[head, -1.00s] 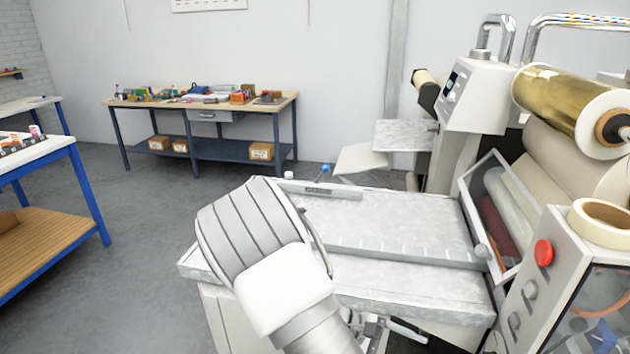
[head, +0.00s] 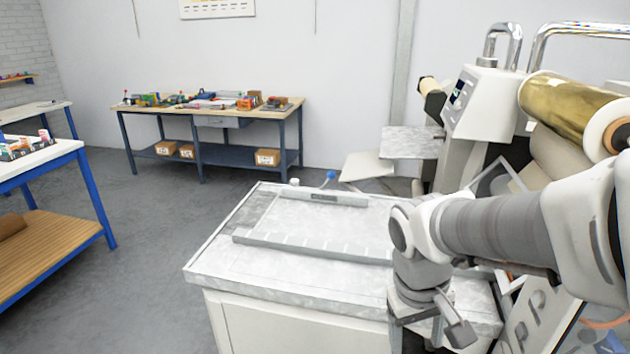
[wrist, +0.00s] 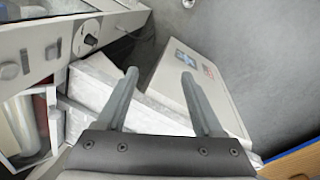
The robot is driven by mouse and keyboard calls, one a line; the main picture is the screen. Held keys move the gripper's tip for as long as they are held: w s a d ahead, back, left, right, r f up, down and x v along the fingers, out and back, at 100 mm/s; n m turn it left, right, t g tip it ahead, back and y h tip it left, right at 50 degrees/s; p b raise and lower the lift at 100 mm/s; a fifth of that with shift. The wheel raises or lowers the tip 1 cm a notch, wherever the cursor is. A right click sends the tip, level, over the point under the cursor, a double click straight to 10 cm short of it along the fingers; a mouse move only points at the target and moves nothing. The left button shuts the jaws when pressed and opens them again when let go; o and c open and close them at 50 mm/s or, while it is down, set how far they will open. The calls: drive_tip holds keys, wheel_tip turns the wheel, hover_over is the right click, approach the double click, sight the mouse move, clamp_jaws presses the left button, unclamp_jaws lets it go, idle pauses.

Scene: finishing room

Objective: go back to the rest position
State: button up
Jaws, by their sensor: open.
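My gripper (head: 427,335) hangs at the lower right of the head view, in front of the front right part of the machine's pale feed table (head: 225,265). In the wrist view my gripper (wrist: 158,78) shows two grey fingers spread apart with nothing between them. My arm reaches in from the right edge of the head view and hides part of the laminating machine (head: 482,100). The wrist view looks down past the fingers at pale machine surfaces and the grey floor.
A gold film roll (head: 565,105) sits on the machine at right. A ruler-like bar (head: 300,246) lies across the feed table. A workbench (head: 285,110) with parts stands by the back wall, a blue-legged table (head: 93,195) at left. Grey floor (head: 165,215) between them is clear.

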drive_tip(key=s+a+r+m+t+y, duration=0.1)
drive_tip(key=s+r+t, duration=0.3)
drive_tip(key=r, duration=0.4)
drive_tip(key=shift+s+a+r+m+t+y, duration=0.2)
drive_tip(key=shift+s+r+m+t+y, duration=0.25)
drive_tip(key=shift+s, duration=0.35)
drive_tip(key=shift+f, duration=0.15)
drive_tip(key=c, duration=0.3)
drive_tip(key=shift+d, duration=0.1)
